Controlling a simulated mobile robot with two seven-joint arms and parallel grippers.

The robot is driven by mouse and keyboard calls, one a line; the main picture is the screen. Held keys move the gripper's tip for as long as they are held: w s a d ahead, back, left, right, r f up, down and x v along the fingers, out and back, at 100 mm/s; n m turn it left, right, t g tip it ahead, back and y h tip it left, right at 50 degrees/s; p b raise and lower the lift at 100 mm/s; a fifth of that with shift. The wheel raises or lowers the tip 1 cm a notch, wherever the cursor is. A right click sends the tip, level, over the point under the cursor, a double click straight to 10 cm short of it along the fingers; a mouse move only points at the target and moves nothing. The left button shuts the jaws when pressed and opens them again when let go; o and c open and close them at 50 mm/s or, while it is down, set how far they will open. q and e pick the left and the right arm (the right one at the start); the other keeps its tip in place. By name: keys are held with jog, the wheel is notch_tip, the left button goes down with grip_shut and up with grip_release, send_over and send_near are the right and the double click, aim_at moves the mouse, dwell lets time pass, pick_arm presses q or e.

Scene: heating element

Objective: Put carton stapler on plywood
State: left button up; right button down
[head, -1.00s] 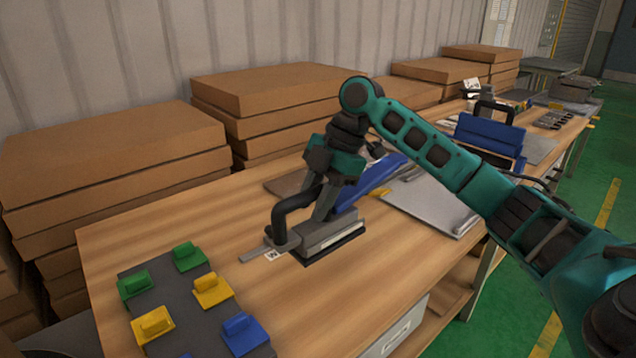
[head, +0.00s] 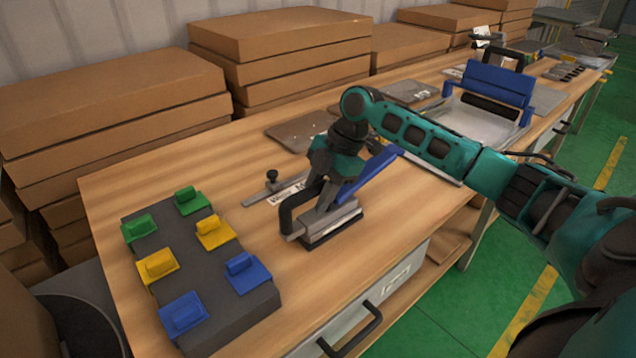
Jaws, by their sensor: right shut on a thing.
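The carton stapler (head: 331,222) has a grey body, a blue lever and a black loop handle. It is in the middle of the head view, over the front part of the wooden bench. My right gripper (head: 327,185) comes down from above and is shut on it, hiding part of its upper body. I cannot tell whether its base touches the bench. A brown board, which looks like the plywood (head: 290,133), lies flat on the bench behind my right gripper, partly covered by the arm. My left gripper is not in view.
A dark block (head: 240,310) with green, yellow and blue pieces stands at the left. A metal ruler (head: 262,200) with a black knob lies behind the stapler. A blue-handled machine (head: 495,90) stands farther right. Stacked cartons (head: 110,115) line the wall. A drawer handle sticks out in front.

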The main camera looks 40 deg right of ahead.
jog(key=c, duration=0.8)
grip_release()
jog(key=shift+r, duration=0.1)
jog(key=p+v, duration=0.1)
jog(key=v, duration=1.1)
